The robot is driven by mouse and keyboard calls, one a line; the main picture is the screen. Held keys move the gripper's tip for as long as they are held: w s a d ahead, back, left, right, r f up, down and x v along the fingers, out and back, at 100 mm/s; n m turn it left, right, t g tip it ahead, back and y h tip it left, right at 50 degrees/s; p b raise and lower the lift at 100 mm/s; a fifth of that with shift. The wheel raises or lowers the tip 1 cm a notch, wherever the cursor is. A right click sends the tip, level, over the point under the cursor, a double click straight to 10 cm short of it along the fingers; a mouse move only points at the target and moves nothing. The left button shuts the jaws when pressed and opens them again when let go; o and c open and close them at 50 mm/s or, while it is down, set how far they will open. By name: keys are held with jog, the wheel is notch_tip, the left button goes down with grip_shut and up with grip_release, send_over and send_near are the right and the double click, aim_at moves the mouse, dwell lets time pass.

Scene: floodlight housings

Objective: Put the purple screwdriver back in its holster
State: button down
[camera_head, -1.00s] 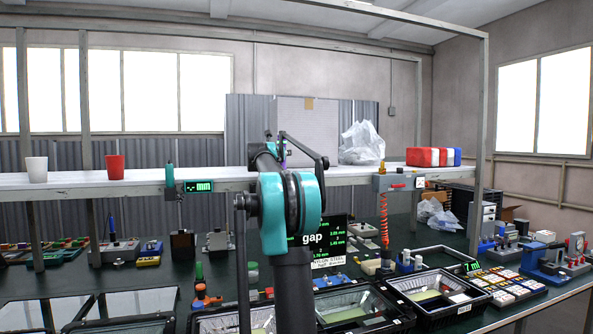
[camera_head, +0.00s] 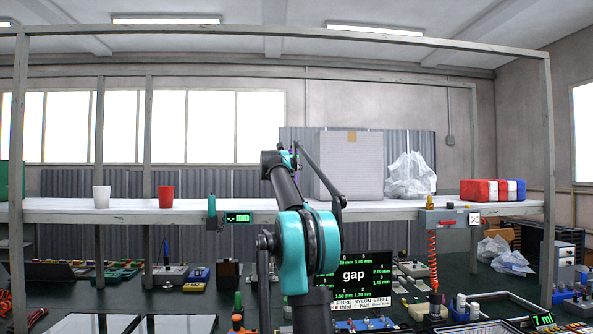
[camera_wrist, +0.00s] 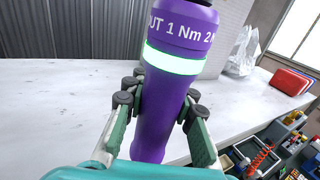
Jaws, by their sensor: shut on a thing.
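The purple screwdriver (camera_wrist: 165,115) stands nearly upright in the wrist view, with a glowing pale green ring and white lettering near its top. My gripper (camera_wrist: 158,97) is shut on its body, a finger on either side below the ring. In the head view my gripper is mostly hidden behind my arm, and only a sliver of purple (camera_head: 287,158) shows above the white shelf (camera_head: 243,205). I cannot make out the screwdriver's holster in either view.
On the shelf stand a white cup (camera_head: 101,196), a red cup (camera_head: 165,196), a large grey box (camera_head: 348,165), a clear plastic bag (camera_head: 409,177) and a red, white and blue block (camera_head: 492,190). Shelf posts flank the view.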

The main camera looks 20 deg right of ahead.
jog(key=shift+f, duration=6.6)
jog(key=c, duration=1.2)
grip_release()
jog(key=shift+o, duration=0.2)
jog(key=v, duration=1.2)
